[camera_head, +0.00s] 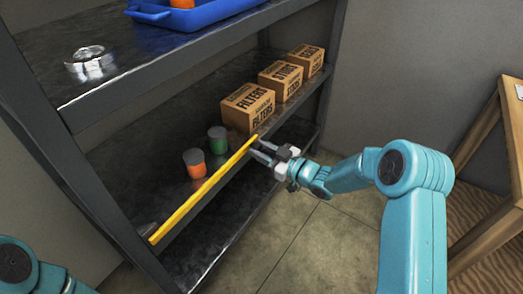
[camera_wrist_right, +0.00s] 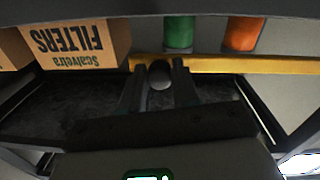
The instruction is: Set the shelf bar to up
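The yellow shelf bar (camera_head: 203,191) runs along the front edge of the middle shelf (camera_head: 150,170), close to the shelf level. It also shows in the right wrist view (camera_wrist_right: 225,65), crossing behind my fingertips. My right gripper (camera_head: 259,150) is at the bar's far right end. In the wrist view my right gripper (camera_wrist_right: 160,72) has its fingers apart, one on each side of a dark rounded knob (camera_wrist_right: 160,76) by the bar. I cannot tell whether the fingers touch the knob. My left gripper is out of view; only part of my left arm shows at lower left.
A red-orange can (camera_head: 194,164), a green can (camera_head: 218,141) and cardboard boxes (camera_head: 247,107) stand on the middle shelf behind the bar. A blue tray (camera_head: 195,17) and a metal item (camera_head: 88,61) are on the upper shelf. A wooden table (camera_head: 490,140) stands right.

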